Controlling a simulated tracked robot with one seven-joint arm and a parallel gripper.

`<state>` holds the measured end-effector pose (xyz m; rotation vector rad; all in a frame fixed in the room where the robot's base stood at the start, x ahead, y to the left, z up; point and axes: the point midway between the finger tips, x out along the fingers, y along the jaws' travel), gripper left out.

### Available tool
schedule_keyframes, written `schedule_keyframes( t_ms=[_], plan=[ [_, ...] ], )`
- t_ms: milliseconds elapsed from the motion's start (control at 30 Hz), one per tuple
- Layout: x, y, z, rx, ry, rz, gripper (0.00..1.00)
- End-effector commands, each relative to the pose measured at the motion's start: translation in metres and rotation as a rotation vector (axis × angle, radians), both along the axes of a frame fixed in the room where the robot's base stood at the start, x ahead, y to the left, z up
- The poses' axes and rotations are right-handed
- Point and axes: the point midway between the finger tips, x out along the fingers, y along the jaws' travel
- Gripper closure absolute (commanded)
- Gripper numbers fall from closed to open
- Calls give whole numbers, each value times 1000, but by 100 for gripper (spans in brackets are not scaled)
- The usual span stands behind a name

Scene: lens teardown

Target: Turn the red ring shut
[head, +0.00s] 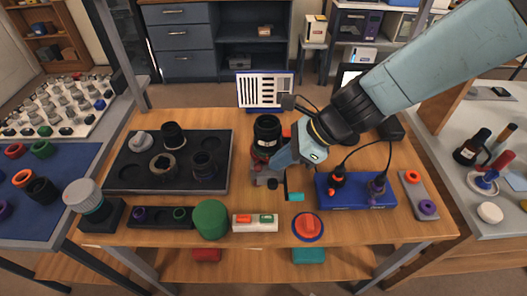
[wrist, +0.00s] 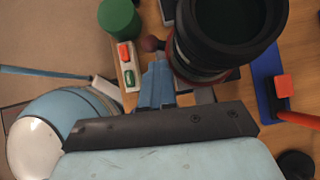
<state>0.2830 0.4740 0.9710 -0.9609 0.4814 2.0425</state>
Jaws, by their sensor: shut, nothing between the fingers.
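A black lens barrel (head: 267,130) stands upright near the middle of the bench. It fills the upper right of the wrist view (wrist: 228,30). A dark red ring (wrist: 176,66) goes around its lower part, mostly hidden under the wider black barrel. A small dark red knob (wrist: 152,43) sticks out to the left beside the lens. My gripper (wrist: 156,60) is shut and empty. Its fingertips are low beside the lens, close to the knob; I cannot tell whether they touch it. In the head view my wrist hides much of the fingers and the ring's right side.
A green cylinder (head: 210,219) and a white block with red and green pieces (head: 255,223) stand at the front. A black tray of lens parts (head: 130,178) lies left. A blue box with cabled plugs (head: 350,199) stands right. A striped chart (head: 265,90) stands behind.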

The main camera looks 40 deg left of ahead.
Motion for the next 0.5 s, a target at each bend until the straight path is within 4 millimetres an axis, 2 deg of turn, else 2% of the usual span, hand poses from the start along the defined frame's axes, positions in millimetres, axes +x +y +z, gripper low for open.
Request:
schedule_keyframes(
  t_ms=[333,500],
  plan=[
    [5,-3,0,-1,-4,-9,100],
    [10,-21,4,0,-4,-5,100]
  ],
)
